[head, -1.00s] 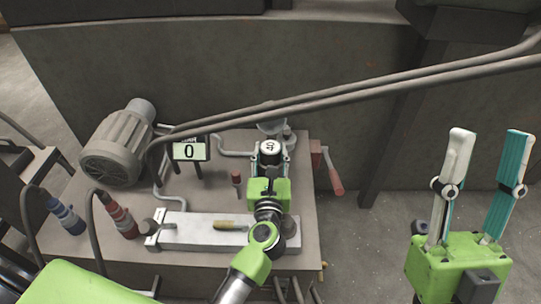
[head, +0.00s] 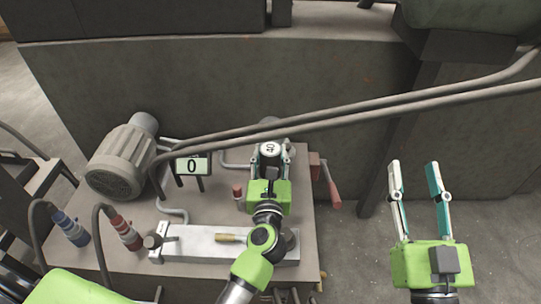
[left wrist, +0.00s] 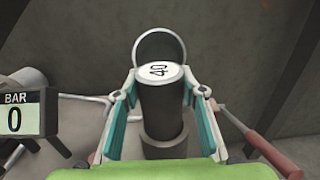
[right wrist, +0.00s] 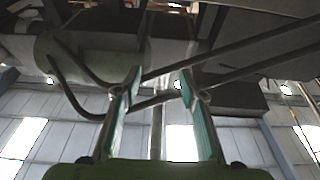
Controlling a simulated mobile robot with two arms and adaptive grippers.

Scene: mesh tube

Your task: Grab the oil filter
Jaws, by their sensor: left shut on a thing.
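The oil filter (head: 269,149) is a dark upright cylinder with a white top marked 40, at the back right of the bench. In the left wrist view the filter (left wrist: 161,98) stands between both fingers, over a wider dark round base. My left gripper (head: 270,154) is shut on the filter, its teal-lined fingers on either side of it. My right gripper (head: 413,165) is open and empty, in the air to the right of the bench; the right wrist view shows nothing between its fingers (right wrist: 159,82).
Two long grey pipes (head: 350,112) cross in front of the wall just above the filter. A gauge reading 0 (head: 192,166) and a motor (head: 122,160) stand to the left. A red-handled lever (head: 330,188) is close on the right. Floor right of the bench is clear.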

